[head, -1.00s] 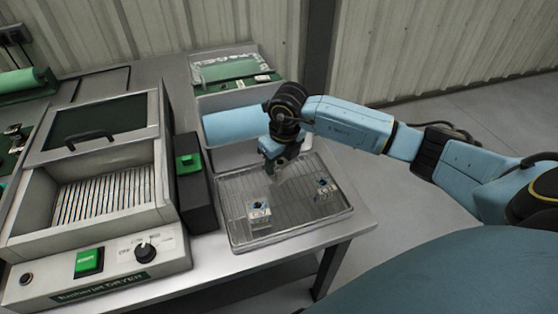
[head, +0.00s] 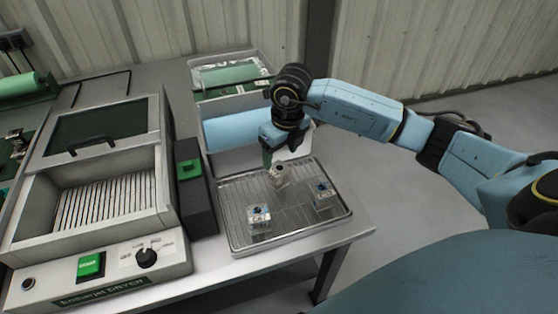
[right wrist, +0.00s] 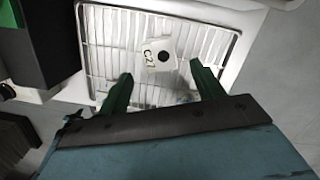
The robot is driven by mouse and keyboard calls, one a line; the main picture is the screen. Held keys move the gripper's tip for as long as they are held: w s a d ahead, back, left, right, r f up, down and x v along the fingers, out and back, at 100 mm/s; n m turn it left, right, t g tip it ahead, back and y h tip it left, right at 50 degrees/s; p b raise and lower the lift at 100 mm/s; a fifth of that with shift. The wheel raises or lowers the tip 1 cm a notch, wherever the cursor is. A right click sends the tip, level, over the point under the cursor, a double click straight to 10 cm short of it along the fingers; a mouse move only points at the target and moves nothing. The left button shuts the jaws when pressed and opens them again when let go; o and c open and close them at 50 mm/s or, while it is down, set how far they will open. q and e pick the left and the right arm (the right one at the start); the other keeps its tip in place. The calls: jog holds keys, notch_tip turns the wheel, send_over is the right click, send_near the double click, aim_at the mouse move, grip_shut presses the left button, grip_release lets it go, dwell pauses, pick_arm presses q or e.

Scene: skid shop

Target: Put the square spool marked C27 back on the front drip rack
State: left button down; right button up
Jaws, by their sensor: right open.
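The square spool marked C27 (right wrist: 160,57) is a pale block with a dark round hole. It sits on the wire grid of the drip rack (right wrist: 110,42), and its label reads clearly in the right wrist view. In the head view this spool (head: 279,175) is on the back part of the drip rack (head: 290,235), just below my right gripper (head: 275,160). My right gripper's green fingers (right wrist: 160,90) are apart, with nothing between them, and the spool is beyond their tips. My left gripper is not in view.
The dryer (head: 100,240) and a dark box with a green button (head: 190,170) stand left. A blue roll (head: 235,130) lies behind.

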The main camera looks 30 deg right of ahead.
aim_at(283, 173)
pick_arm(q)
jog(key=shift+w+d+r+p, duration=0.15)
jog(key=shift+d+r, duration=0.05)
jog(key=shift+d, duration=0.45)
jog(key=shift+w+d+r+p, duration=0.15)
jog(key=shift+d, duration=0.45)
pick_arm(e)
notch_tip(283, 173, up, 6)
jog(key=shift+s, duration=0.45)
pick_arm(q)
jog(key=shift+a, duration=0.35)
